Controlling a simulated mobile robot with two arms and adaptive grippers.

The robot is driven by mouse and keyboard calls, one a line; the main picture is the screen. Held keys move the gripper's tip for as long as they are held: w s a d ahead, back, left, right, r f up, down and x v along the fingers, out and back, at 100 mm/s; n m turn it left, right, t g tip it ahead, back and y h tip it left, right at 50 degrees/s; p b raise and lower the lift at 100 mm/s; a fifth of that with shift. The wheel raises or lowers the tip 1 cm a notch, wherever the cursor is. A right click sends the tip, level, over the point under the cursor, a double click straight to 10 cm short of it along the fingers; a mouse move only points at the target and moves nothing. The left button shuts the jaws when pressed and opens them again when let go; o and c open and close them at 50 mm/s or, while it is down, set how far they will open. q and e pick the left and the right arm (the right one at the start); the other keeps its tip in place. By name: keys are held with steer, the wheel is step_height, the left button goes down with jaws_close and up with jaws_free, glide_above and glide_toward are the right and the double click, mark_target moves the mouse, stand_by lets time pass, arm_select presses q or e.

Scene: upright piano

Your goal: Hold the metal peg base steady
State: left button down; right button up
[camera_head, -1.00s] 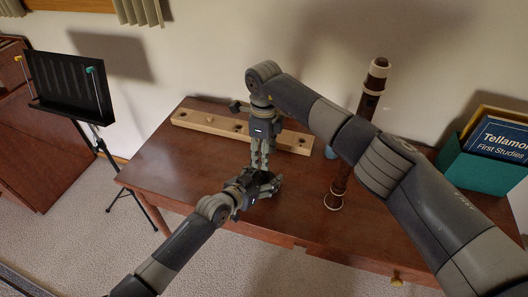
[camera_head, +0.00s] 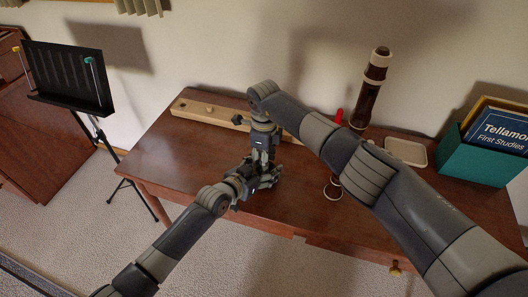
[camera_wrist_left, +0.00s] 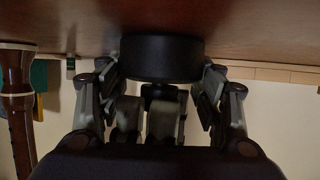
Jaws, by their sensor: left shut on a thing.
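The peg base shows in the left wrist view as a short, dark round block (camera_wrist_left: 162,57) close to the tabletop. My left gripper (camera_wrist_left: 160,85) has a finger on each side of it and is shut on it. In the head view my left gripper (camera_head: 262,177) is low over the table's front part, and the base is largely hidden there. My right gripper (camera_head: 262,152) points down directly above the left one, its tips close to it. Its fingertips are hidden, so I cannot tell whether it holds anything.
A pale wooden board (camera_head: 205,114) with holes lies along the back of the table (camera_head: 165,150). A brown and white woodwind (camera_head: 368,95) stands at the right, partly behind my right arm. A beige tray (camera_head: 405,152) and a green box of books (camera_head: 475,155) are farther right. A music stand (camera_head: 65,75) is left.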

steer(key=shift+f, duration=0.25)
jaws_close()
steer(key=m, duration=1)
steer(key=shift+o, duration=0.2)
jaws_free()
